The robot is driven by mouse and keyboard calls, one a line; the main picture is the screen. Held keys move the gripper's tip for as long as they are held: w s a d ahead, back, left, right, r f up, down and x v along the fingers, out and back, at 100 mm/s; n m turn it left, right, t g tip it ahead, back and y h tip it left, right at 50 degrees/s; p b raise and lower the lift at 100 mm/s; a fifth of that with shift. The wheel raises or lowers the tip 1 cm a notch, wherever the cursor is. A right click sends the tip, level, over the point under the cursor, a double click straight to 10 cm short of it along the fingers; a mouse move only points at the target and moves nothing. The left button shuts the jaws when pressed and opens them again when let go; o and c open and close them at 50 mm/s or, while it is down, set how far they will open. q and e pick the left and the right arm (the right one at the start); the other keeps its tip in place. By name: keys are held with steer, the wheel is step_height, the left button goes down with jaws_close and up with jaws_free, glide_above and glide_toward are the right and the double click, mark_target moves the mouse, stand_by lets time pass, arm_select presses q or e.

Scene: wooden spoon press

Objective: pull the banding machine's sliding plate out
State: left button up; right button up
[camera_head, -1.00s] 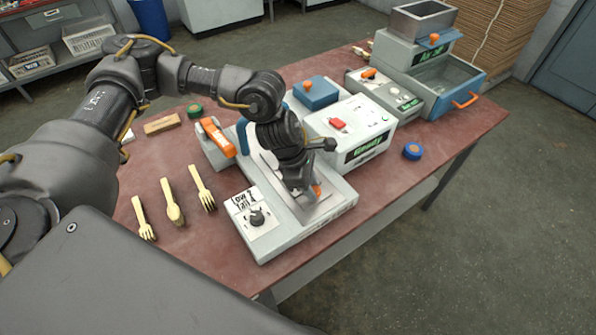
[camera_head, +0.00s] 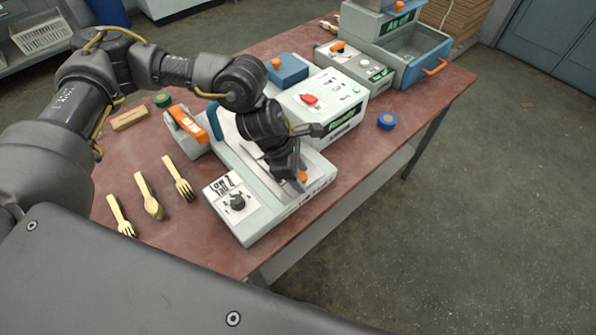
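The banding machine (camera_head: 258,222) is a pale grey unit at the table's near edge, with a dial panel at its front left and an orange-handled lever (camera_head: 186,124) at its back left. Its sliding plate lies on top, largely hidden under my arm. A small orange knob (camera_head: 303,176) shows beside my fingers. My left gripper (camera_head: 292,173) points down over the plate, right next to the knob. Its fingers are dark and partly hidden, so I cannot tell whether they grip it. My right gripper is not in view.
A white machine with a red button (camera_head: 338,110) stands just behind. A blue drawer unit (camera_head: 425,62) is at the far right. Several wooden forks and spoons (camera_head: 148,197) lie left of the banding machine. A blue roll (camera_head: 387,121) sits near the right edge. The floor at right is clear.

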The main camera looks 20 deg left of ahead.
arm_select(q)
steer(key=shift+a, duration=0.2)
steer(key=shift+a+r, duration=0.1)
steer(key=shift+r, duration=0.1)
steer(key=b+v, duration=0.2)
steer(key=v, duration=0.8)
steer(key=shift+r, duration=0.2)
